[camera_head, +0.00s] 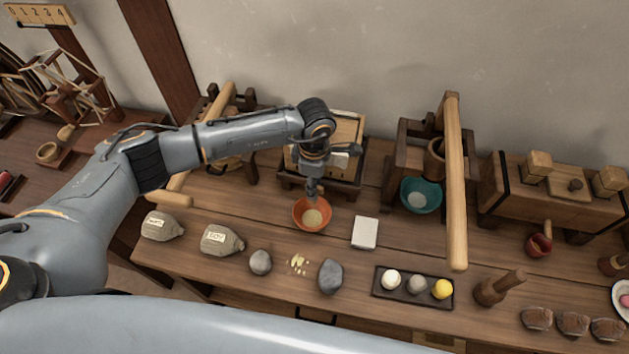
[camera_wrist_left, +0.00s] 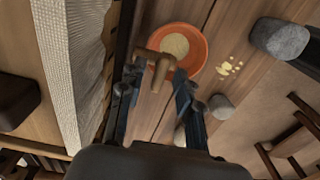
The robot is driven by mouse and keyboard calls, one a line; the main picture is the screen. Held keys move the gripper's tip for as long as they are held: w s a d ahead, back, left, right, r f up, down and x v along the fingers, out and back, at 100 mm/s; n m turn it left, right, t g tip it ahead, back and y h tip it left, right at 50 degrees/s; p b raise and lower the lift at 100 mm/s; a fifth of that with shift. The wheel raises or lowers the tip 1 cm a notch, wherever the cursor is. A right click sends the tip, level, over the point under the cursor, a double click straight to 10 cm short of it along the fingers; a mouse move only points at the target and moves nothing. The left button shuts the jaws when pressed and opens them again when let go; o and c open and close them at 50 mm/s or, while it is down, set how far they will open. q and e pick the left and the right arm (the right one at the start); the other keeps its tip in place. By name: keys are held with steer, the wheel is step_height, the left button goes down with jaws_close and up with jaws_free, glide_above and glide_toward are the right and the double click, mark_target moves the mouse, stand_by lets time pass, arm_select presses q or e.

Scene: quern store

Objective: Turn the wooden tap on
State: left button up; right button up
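The wooden tap (camera_wrist_left: 158,67) shows in the left wrist view as a brown piece with a crossbar, overlapping the edge of the orange bowl (camera_wrist_left: 183,45). My left gripper (camera_wrist_left: 155,85) has its two fingers spread, one on each side of the tap. I cannot tell whether either finger touches it. In the head view my left gripper (camera_head: 312,188) points down in front of a wooden box (camera_head: 345,130), just over the orange bowl (camera_head: 302,208), which holds something beige. The tap is hidden there behind my gripper and wrist. My right gripper is not in view.
A white block (camera_head: 364,233) lies right of the bowl. Two labelled sacks (camera_head: 221,240), grey stones (camera_head: 330,276) and yellow bits (camera_head: 298,264) lie in front. A long wooden beam (camera_head: 455,185) and a teal bowl (camera_head: 420,195) stand to the right.

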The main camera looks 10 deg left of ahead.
arm_select(q)
steer(key=shift+c, duration=0.2)
jaws_close()
steer(key=n+b, duration=0.2)
steer(key=shift+f+n, duration=0.15)
steer(key=shift+n, duration=0.25)
steer(key=n+b, duration=0.2)
steer(key=n, duration=0.2)
steer(key=shift+n, duration=0.3)
steer(key=n+b, duration=0.2)
steer(key=n, duration=0.5)
steer(key=n+b, duration=0.1)
steer(key=n, duration=0.2)
steer(key=shift+w+r, duration=0.1)
steer(key=shift+r, duration=0.1)
steer(key=shift+n, duration=0.4)
